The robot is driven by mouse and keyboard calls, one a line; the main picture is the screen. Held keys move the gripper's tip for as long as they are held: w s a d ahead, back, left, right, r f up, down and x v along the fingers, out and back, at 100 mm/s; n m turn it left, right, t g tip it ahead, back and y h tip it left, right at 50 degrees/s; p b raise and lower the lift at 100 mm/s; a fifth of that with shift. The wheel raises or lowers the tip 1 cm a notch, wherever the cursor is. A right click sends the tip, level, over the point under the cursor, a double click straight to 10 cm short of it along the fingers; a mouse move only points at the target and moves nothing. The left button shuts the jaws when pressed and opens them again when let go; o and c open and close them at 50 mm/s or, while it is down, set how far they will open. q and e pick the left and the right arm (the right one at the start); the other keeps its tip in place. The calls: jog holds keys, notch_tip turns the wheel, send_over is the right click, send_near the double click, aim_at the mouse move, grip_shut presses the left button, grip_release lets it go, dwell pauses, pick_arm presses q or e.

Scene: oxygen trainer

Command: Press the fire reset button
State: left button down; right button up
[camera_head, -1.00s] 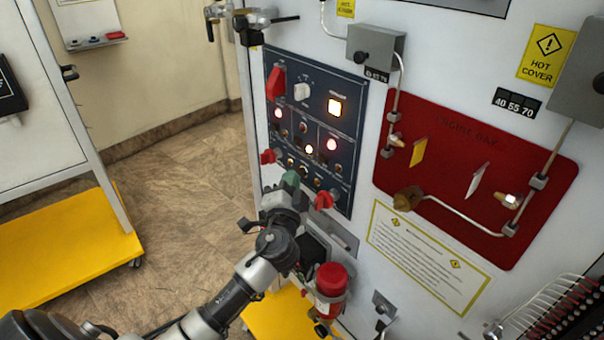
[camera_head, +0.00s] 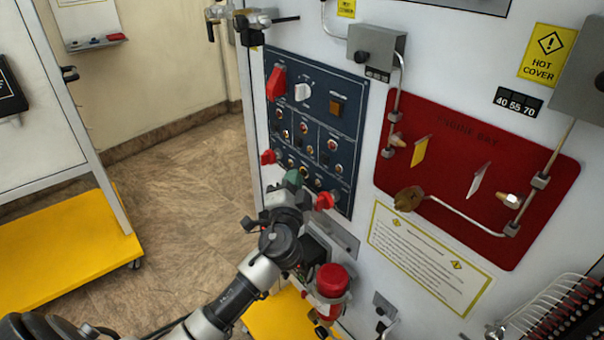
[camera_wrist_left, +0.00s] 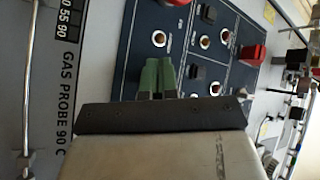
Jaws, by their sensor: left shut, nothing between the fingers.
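The dark blue control panel (camera_head: 318,120) is on the white wall and carries several small round buttons and lamps. Its labels are too small to read, so I cannot tell which one is the fire reset button. My left gripper (camera_head: 292,179) has green fingers and is shut and empty. It is at the panel's lower left edge, over the bottom row, and hides part of it. In the left wrist view, the shut green fingertips (camera_wrist_left: 158,68) point at the panel (camera_wrist_left: 195,12) among several round buttons. I cannot tell whether they touch it. My right gripper is not in view.
Two red handles (camera_head: 268,157) (camera_head: 325,201) flank the gripper. The panel's upper part has a red switch (camera_head: 276,83), a white knob (camera_head: 302,92) and a dark amber square lamp (camera_head: 337,107). A red-capped cylinder (camera_head: 332,279) is below. A red board (camera_head: 470,170) with pipes is right.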

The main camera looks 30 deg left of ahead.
pick_arm(q)
jog(key=shift+s, duration=0.15)
jog(key=shift+s+a, duration=0.25)
jog(key=shift+s, duration=0.35)
jog(key=s, duration=0.1)
jog(key=s+a, duration=0.1)
jog(key=s, duration=0.1)
jog(key=s+a, duration=0.1)
jog(key=shift+s, duration=0.3)
dwell(1.0)
